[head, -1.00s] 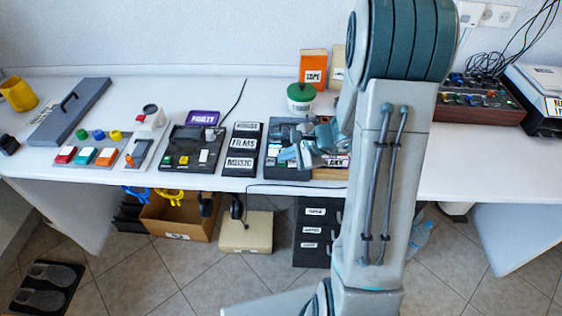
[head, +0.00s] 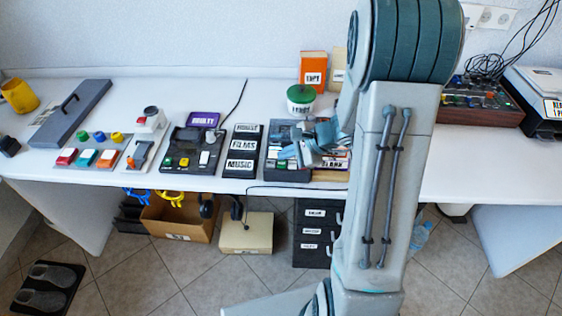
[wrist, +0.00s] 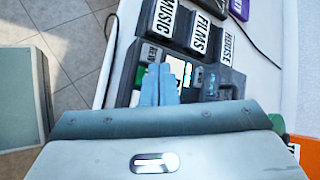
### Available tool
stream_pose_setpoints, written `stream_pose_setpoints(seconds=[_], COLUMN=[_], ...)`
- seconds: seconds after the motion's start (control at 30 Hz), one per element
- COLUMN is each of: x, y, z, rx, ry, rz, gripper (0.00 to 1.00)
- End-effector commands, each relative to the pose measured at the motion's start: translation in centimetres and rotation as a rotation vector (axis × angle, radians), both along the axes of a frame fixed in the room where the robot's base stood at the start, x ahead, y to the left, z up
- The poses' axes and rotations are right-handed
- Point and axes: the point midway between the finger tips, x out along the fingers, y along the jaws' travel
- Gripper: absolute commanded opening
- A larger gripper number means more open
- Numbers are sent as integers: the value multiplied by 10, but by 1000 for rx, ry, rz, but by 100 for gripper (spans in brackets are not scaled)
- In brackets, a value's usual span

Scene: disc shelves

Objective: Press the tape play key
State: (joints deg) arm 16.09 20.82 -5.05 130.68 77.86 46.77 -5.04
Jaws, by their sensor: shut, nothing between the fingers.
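The tape deck (head: 284,176) is a dark box with small keys on its front part, standing on the white bench, partly hidden by my arm. My gripper (head: 290,155) is over it, with the fingers shut and empty. In the wrist view the blue-grey fingertips (wrist: 170,70) are over the row of keys on the deck (wrist: 226,78). A green key (wrist: 138,76) shows just left of the fingers, and a label, seemingly REW, is above them. The fingers hide part of the key row. I cannot tell whether they touch a key, or which key is for play.
A black label rack (head: 240,152) reading MUSIC and FILMS stands close to the deck's left. Behind are a green-lidded jar (head: 300,100) and an orange box (head: 313,68). A player (head: 187,166) and a coloured button panel (head: 86,158) stand farther left.

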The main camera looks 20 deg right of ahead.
Motion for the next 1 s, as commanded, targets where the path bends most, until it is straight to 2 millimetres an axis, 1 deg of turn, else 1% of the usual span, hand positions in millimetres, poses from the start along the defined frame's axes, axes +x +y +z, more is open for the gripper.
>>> stream_pose_setpoints(seconds=[0.17,0.27,0.73,0.83,1.0], x=[0,0,0,0,0], y=[0,0,0,0,0], z=[0,3,48,51,50], rx=[0,0,-1,0,0], ry=[0,-1,-1,-1,0], rz=[0,1,1,1,0], gripper=[0,0,0,0,0])
